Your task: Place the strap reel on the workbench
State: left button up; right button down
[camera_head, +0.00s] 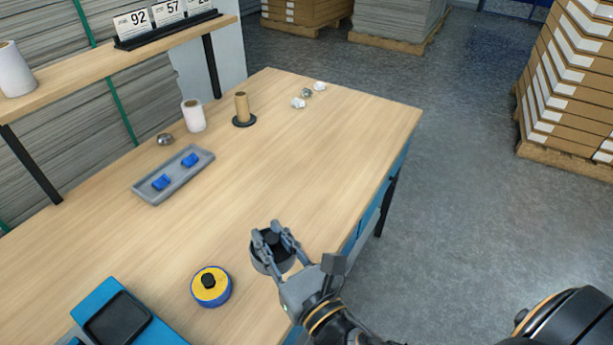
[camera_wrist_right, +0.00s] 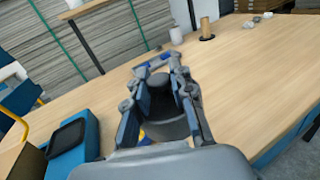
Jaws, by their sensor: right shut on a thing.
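My right gripper (camera_head: 272,237) is shut on a dark grey round reel with a black knob, which looks like the strap reel (camera_head: 262,262). The reel is between the fingers in the right wrist view (camera_wrist_right: 166,122), partly hidden by them. It is over the wooden workbench (camera_head: 330,140), close to its right edge; I cannot tell whether it touches the top. A yellow and blue disc with a black knob (camera_head: 211,287) lies on the bench left of the gripper. My left gripper is not in view.
A blue box with a dark top (camera_head: 118,318) stands at the near left. A grey tray (camera_head: 174,176) holds two blue pieces. A white roll (camera_head: 194,115), a brown core on a black base (camera_head: 242,110) and small crumpled pieces (camera_head: 299,103) stand farther back. The bench middle is clear.

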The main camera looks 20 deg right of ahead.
jog(key=shift+a+f+n+y+b, duration=0.35)
jog(key=shift+a+f, duration=0.1)
jog(key=shift+a, duration=0.15)
jog(key=shift+w+a+f, duration=0.1)
jog(key=shift+w+f, duration=0.05)
jog(key=shift+w, duration=0.2)
jog(key=w+f, duration=0.3)
jog(key=w, duration=0.1)
jog(key=w+f+b, duration=0.1)
jog(key=w+f, duration=0.1)
jog(key=w, duration=0.2)
jog(key=w+f+b, duration=0.1)
jog(key=w+f, duration=0.2)
jog(key=w, duration=0.1)
jog(key=shift+w+d+f, duration=0.25)
jog(key=shift+d+f, duration=0.05)
jog(key=shift+d, duration=0.05)
jog(key=shift+w+f, duration=0.15)
jog(key=shift+f, duration=0.05)
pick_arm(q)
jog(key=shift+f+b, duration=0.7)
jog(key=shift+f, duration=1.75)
pick_arm(e)
jog(key=shift+w+f, duration=0.15)
jog(key=shift+f, duration=0.75)
jog(key=shift+w+f, duration=0.1)
jog(key=shift+f, duration=0.8)
